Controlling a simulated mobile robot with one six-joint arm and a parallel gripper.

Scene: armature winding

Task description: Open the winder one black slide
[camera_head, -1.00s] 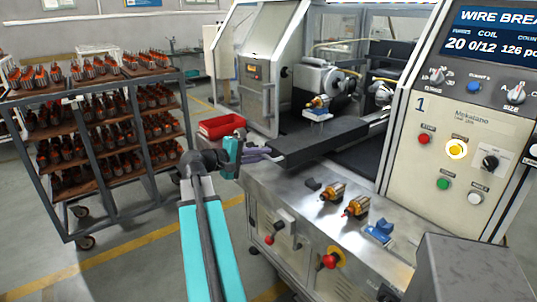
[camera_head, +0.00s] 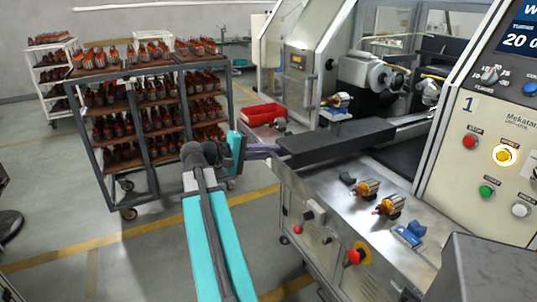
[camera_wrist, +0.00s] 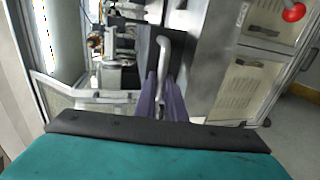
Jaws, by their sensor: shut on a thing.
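The black slide (camera_head: 335,143) of winder one is a long dark block across the front of the machine, above the steel worktop. A pale rail (camera_head: 418,129) shows beyond its right end. My gripper (camera_head: 264,152) is at the slide's left end. In the wrist view, the purple fingers of my gripper (camera_wrist: 161,82) are shut on a grey bar handle (camera_wrist: 163,52). The dark slide (camera_wrist: 147,42) lies just beyond the handle, partly hidden by it.
A red bin (camera_head: 263,115) stands behind my gripper. Two armatures (camera_head: 368,188) and a blue holder (camera_head: 409,235) are on the steel worktop. A control panel (camera_head: 500,150) stands at right. A loaded rack (camera_head: 150,110) stands at left, with open floor before it.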

